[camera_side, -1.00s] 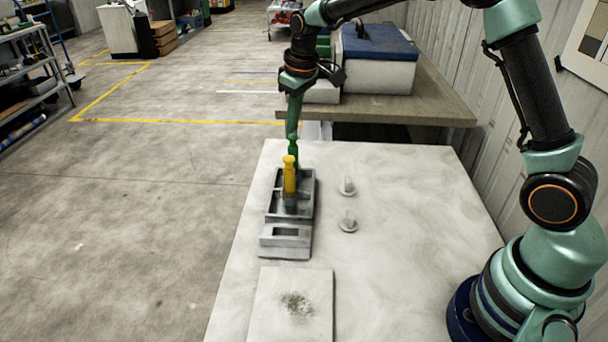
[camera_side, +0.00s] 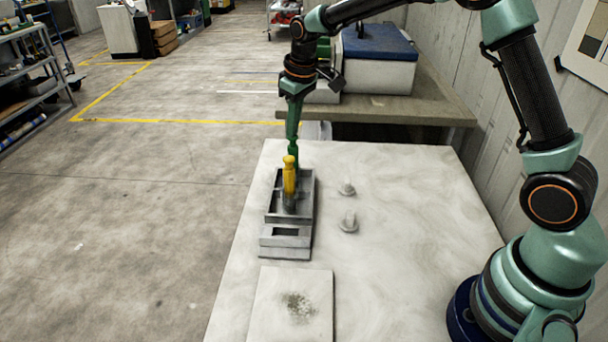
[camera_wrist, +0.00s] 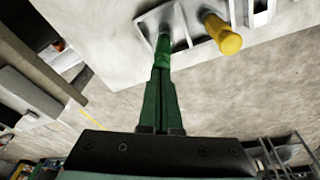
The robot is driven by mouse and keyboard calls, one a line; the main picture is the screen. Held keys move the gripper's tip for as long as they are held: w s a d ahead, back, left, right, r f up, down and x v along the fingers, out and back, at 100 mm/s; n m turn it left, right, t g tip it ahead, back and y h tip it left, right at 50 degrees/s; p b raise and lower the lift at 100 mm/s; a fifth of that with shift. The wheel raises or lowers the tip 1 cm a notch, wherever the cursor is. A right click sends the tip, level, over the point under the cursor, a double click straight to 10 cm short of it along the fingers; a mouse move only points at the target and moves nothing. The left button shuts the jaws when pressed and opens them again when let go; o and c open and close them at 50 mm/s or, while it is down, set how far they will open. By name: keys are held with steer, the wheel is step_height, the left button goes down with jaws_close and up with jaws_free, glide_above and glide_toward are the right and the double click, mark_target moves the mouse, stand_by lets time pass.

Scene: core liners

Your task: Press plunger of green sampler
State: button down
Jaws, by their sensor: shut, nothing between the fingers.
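The green sampler (camera_side: 294,156) stands in the grey rack (camera_side: 307,200), mostly hidden behind the yellow sampler (camera_side: 289,176) in the side view. In the wrist view, the green sampler (camera_wrist: 163,48) stands upright in line with the fingers, and the yellow sampler (camera_wrist: 224,36) is to its right. My gripper (camera_side: 293,138) points down from above, shut and empty, with its tips at the top of the green sampler. The fingertips (camera_wrist: 160,72) also appear to meet its top in the wrist view. Their green colours blend, so exact contact and plunger depth are hard to tell.
Two small pale round pieces with upright stems (camera_side: 347,187) (camera_side: 349,223) stand right of the rack. A pale slab with dark green grains (camera_side: 270,320) lies in front. A blue-lidded box (camera_side: 385,75) sits on the bench behind. The table's right side is clear.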

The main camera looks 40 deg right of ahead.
steer(key=shift+s+f, duration=0.1)
steer(key=shift+f, duration=0.75)
stand_by(0.7)
stand_by(0.3)
steer(key=shift+r, duration=3.65)
steer(key=shift+r, duration=0.2)
steer(key=s+d+r+m+t, duration=0.1)
steer(key=s, duration=1)
steer(key=s+d+r+m+t, duration=0.1)
steer(key=s+r+m+t, duration=0.1)
steer(key=s, duration=1)
steer(key=shift+s, duration=0.3)
